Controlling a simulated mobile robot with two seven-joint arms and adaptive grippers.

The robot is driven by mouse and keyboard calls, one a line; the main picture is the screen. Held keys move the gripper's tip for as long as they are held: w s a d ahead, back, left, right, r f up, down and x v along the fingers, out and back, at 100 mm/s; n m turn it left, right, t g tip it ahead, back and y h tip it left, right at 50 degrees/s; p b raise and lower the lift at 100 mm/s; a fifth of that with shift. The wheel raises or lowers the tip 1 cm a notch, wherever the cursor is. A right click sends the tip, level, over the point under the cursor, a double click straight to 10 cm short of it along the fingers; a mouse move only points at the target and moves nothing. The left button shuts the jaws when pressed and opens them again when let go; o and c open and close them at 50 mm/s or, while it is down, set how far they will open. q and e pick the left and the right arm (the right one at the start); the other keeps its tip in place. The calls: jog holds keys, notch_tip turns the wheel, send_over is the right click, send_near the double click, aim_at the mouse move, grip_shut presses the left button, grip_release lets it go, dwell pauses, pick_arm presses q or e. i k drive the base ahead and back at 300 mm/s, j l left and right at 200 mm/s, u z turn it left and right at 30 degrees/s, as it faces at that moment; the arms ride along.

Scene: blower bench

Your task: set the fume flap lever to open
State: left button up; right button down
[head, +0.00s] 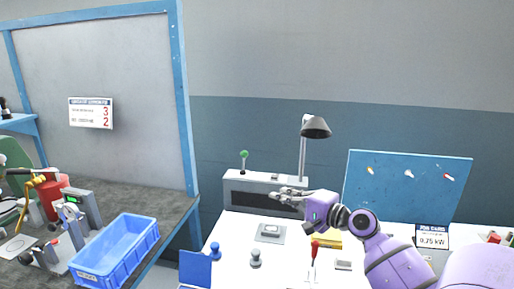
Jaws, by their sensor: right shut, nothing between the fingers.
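A lever with a green ball knob (244,154) stands near the left end of the top of a long grey box (240,193) with a dark slot in its front, at the back of the white bench. The lever looks about upright; its label cannot be read. My right gripper (273,194) is shut and empty, in front of the box's right part in the picture, with its fingers pointing left. It is right of and below the green knob, apart from it. My left gripper is not in view.
A lamp (316,127) rises behind my right gripper. A red-handled tool or lever (314,248), a grey plate device (270,232) and small knobs (255,258) occupy the white bench. A blue panel (405,185) stands right; a blue crate (118,245) sits on the left bench.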

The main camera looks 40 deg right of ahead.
aim_at(244, 153)
jog(key=i+l, duration=0.75)
jog(key=l, duration=0.2)
